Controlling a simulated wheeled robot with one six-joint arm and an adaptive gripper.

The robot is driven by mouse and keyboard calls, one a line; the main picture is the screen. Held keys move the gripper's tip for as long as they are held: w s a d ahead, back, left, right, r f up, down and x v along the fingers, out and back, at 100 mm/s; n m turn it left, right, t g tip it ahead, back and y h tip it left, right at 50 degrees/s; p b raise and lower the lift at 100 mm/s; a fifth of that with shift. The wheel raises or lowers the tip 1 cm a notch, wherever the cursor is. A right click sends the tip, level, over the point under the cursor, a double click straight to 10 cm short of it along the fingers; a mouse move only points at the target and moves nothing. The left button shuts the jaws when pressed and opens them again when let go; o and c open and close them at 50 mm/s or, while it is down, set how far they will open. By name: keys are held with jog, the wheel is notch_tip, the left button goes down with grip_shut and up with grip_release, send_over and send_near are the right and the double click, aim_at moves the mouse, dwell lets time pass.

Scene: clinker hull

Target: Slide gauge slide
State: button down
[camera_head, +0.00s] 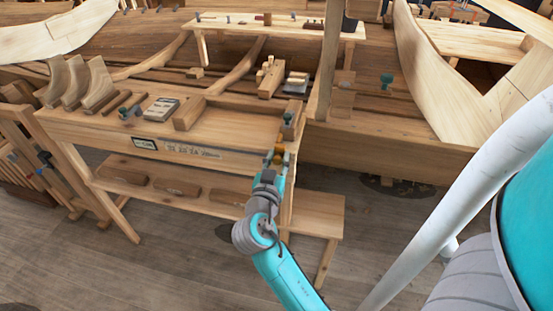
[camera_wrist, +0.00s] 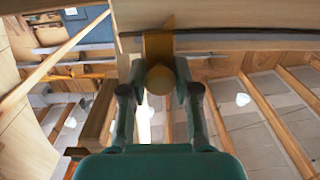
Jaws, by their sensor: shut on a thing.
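The gauge slide (camera_wrist: 160,46) is a yellow-orange piece with a round knob, seen in the wrist view against a wooden rail. My gripper (camera_wrist: 160,78) is shut on its knob, with one green finger on each side. In the head view the slide shows as a small orange piece (camera_head: 278,153) at the right end of the bench front, and my gripper (camera_head: 273,166) reaches it from below. A pale printed scale strip (camera_head: 205,155) runs along the bench's front rail, to the left of the slide. The contact between slide and rail is too small to make out.
The workbench (camera_head: 225,125) carries curved wooden pieces (camera_head: 98,82), a grey stack (camera_head: 161,108) and a wooden block (camera_head: 189,113). A lower shelf (camera_head: 225,197) holds several wooden planes. A wooden post (camera_head: 328,60) stands near the bench's right end. Floor is clear in front.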

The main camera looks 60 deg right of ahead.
jog(key=c, duration=0.9)
grip_release()
jog(key=shift+s+d, duration=0.1)
jog(key=shift+s, duration=0.1)
jog(key=shift+a, duration=0.3)
jog(key=v, duration=1.1)
jog(key=shift+a, duration=0.2)
jog(key=shift+s+f, duration=0.1)
